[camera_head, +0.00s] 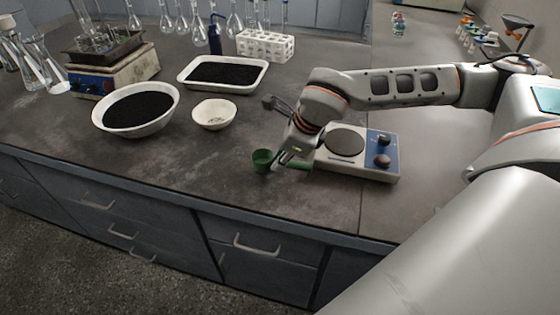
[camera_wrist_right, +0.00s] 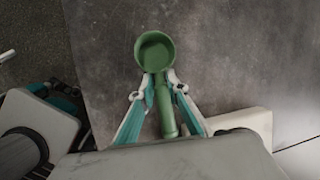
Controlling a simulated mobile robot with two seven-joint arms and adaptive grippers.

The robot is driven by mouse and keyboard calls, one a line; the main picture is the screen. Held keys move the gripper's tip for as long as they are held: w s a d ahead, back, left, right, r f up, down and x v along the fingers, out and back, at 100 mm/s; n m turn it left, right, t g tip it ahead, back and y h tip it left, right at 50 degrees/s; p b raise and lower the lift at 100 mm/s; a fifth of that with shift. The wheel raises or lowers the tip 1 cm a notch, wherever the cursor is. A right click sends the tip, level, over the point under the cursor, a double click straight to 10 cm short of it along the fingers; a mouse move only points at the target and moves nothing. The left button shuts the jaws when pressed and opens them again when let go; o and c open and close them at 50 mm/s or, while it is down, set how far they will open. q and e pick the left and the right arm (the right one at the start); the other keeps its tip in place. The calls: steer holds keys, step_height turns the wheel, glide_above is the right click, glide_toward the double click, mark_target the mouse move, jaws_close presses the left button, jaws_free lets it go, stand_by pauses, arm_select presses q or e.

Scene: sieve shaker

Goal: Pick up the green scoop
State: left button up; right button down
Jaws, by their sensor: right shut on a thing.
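The green scoop (camera_head: 263,160) is near the front edge of the bench in the head view, its round cup to the left and its handle running right under my right gripper (camera_head: 284,158). In the right wrist view the scoop (camera_wrist_right: 155,52) shows its open cup at the top, and the handle runs down between the fingers. My right gripper (camera_wrist_right: 160,82) is shut on the handle just behind the cup. I cannot tell whether the scoop touches the bench. My left gripper is not in view.
A hot plate (camera_head: 372,168) with two knobs stands right beside the scoop. A small white bowl (camera_head: 214,126), a larger bowl of black grains (camera_head: 101,127) and a white tray of black grains (camera_head: 262,79) lie further left. The bench front between scoop and bowls is clear.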

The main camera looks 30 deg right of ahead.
step_height(320, 180, up, 19)
steer(key=p, duration=0.2)
steer(key=shift+r, duration=0.2)
steer(key=shift+a+f, duration=0.1)
stand_by(0.4)
